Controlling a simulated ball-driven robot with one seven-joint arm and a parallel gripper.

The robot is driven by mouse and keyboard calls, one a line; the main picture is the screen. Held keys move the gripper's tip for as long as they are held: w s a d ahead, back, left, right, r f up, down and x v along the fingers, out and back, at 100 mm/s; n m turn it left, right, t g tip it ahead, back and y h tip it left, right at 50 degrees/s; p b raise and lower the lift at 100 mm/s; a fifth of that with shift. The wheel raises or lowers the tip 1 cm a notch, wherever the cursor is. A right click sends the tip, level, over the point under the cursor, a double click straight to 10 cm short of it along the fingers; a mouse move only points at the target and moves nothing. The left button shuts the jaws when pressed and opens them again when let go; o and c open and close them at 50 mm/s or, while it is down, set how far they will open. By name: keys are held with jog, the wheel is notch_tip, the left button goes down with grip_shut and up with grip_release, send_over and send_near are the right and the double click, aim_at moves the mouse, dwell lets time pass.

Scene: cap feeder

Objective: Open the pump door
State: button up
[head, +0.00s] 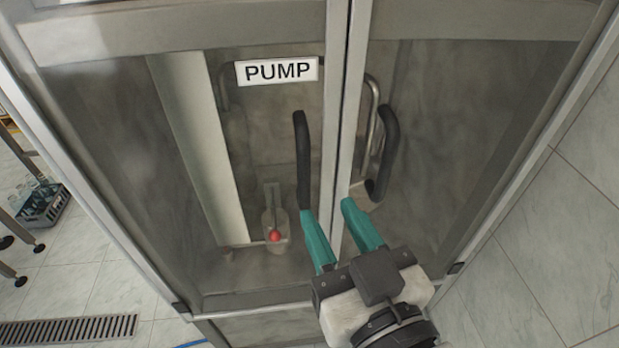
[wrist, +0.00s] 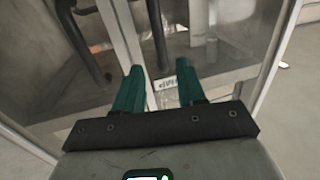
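The pump door (head: 110,150) is the left glazed door of a metal-framed cabinet, with a white PUMP sign (head: 277,71). It looks shut against the middle posts. Its black vertical handle (head: 302,160) is near its right edge; a black handle also shows at upper left in the wrist view (wrist: 88,45). My gripper (head: 340,215) is in front of the cabinet near the middle posts, just below and right of the handle's lower end. Its two teal fingers are apart with nothing seen between them; the wrist view (wrist: 160,82) shows the same. Whether a finger touches the handle I cannot tell.
The right door has its own black handle (head: 383,150). A red knob (head: 275,236) shows behind the pump door glass. A crate of bottles (head: 42,203) and a floor drain (head: 68,330) are at left. Tiled floor lies open on the right.

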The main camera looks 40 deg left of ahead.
aim_at(306, 173)
jog(key=shift+w+a+f+b, duration=0.2)
jog(key=shift+a+b, duration=0.2)
jog(key=shift+b, duration=1.1)
jog(key=shift+w+a+f+b, duration=0.15)
jog(key=shift+a+b, duration=0.2)
jog(key=shift+b, duration=1.1)
jog(key=x, duration=0.2)
jog(key=p+x, duration=0.1)
jog(key=x, duration=0.5)
jog(key=shift+a+r, duration=0.1)
jog(key=shift+r, duration=0.2)
grip_shut()
